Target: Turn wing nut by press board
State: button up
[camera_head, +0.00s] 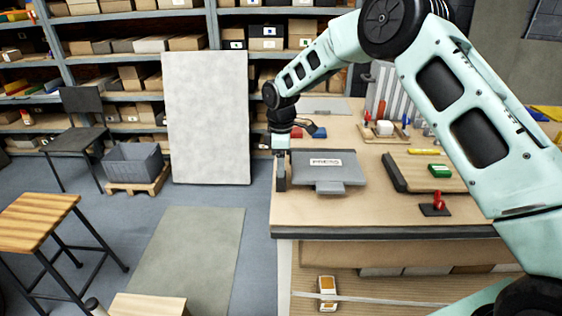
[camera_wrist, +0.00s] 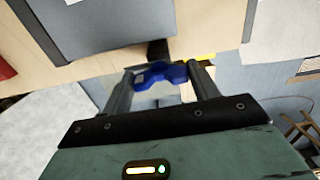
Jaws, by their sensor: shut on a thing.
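The press board (camera_head: 326,168) is a grey board with a white "PRESS" label, lying on the workbench near its left edge. Part of a grey board, likely the same one, shows at upper left in the wrist view (camera_wrist: 95,22). A blue wing nut (camera_wrist: 160,72) sits between my fingers at the board's side, by a dark post. My gripper (camera_wrist: 160,85) is shut on the wing nut, with a finger at each side. In the head view my gripper (camera_head: 281,170) points down at the bench's left edge, left of the board; the nut is hidden there.
The workbench (camera_head: 375,215) holds a wooden board (camera_head: 440,172) with a green block, a red-handled piece (camera_head: 436,205) and small tools at right. A tall pale panel (camera_head: 207,115) stands behind at left. The floor left of the bench has open room.

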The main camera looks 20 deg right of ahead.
jog(key=o, duration=1)
notch_tip(320, 180, up, 18)
jog(key=b, duration=0.4)
jog(key=shift+f, duration=0.25)
